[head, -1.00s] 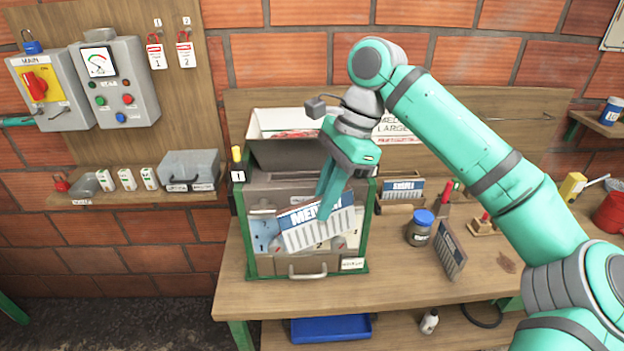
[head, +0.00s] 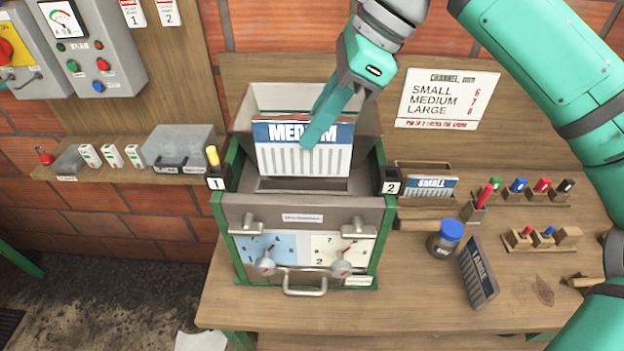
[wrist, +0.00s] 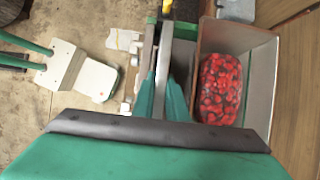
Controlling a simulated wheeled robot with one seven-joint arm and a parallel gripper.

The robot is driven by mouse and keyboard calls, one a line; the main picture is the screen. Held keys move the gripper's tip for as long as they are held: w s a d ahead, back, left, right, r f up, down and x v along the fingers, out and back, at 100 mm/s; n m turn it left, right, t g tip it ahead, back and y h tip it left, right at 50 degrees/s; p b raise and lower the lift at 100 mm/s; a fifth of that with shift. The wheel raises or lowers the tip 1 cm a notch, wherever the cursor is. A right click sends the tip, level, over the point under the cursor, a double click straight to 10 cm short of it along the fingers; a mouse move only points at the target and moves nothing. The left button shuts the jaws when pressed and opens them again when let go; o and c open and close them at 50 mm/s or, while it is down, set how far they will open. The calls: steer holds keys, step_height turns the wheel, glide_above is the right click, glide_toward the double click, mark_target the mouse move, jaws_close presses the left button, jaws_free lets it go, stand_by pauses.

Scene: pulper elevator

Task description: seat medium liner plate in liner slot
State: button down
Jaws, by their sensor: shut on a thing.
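The medium liner plate (head: 275,158) is a white ribbed plate with a blue band reading MEDIUM. My gripper (head: 312,140) is shut on its upper right part and holds it upright and nearly level. In the head view the plate stands over the top of the green-framed pulper (head: 228,215), in front of the hopper. A dark slot opening (head: 295,186) lies just below the plate's lower edge. I cannot tell whether the edge is inside the slot or above it. The wrist view shows my gripper fingers (wrist: 160,100) close together, with the plate roughly edge-on.
The hopper (head: 362,108) stands behind the plate; red fruit (wrist: 220,88) shows in it in the wrist view. Posts 1 (head: 215,178) and 2 (head: 391,182) flank the top.

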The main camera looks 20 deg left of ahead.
mark_target(312, 173)
step_height(312, 173, down, 9)
steer(key=shift+s+d+r, duration=0.1)
steer(key=shift+s+r, duration=0.05)
steer(key=shift+r, duration=0.05)
stand_by(0.3)
steer(key=c, duration=1.8)
jaws_free()
steer(key=shift+f, duration=0.15)
steer(key=shift+o, duration=0.2)
steer(key=shift+d+r, duration=0.15)
steer(key=shift+r, duration=0.25)
steer(key=v, duration=1.1)
steer(key=shift+r, duration=0.2)
